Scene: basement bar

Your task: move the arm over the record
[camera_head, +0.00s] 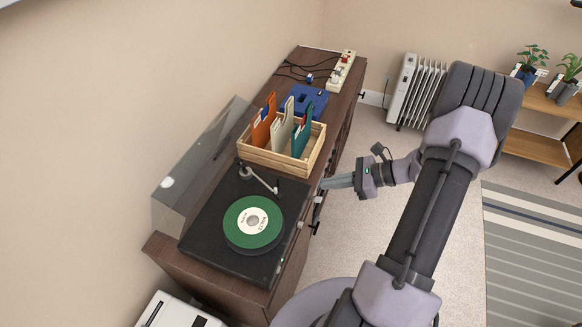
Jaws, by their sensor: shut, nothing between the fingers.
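A black record player (210,212) sits on the near part of a dark wooden cabinet, its clear lid raised at the left. A green record (235,230) with a pale label lies on it. The player's grey tonearm (258,179) is at the back of the deck, pointing toward the right, its head beside the record and not over it. My gripper (324,184) is shut and empty, just off the cabinet's right edge, to the right of the tonearm. Whether its tips overlap the cabinet edge in height I cannot tell.
A wooden crate (262,158) with upright record sleeves stands right behind the player. A blue box (312,99) and a power strip (341,72) with cables lie farther back. A white radiator (409,92) stands on the floor beyond my gripper.

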